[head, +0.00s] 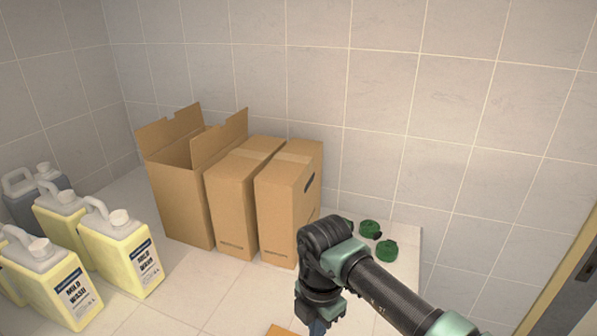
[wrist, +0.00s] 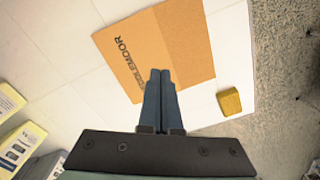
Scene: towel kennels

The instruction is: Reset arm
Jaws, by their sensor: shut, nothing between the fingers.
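My gripper (wrist: 160,73) shows in the wrist view with its two dark fingers pressed together and nothing between them. It points down over a flat orange-brown piece (wrist: 165,45) with dark lettering, lying on the white tiled surface. I cannot tell the height of the fingertips above it. In the head view my arm comes in from the lower right, and my gripper (head: 320,326) hangs at the bottom edge, its fingertips cut off or hidden. A corner of an orange piece (head: 283,331) shows beside it.
An open cardboard box (head: 180,205) and two closed ones (head: 232,205) (head: 285,210) stand against the tiled wall. Yellow jugs (head: 135,260) stand at left. Green round items (head: 370,228) lie behind my arm. A yellow block (wrist: 229,101) lies near the surface's edge.

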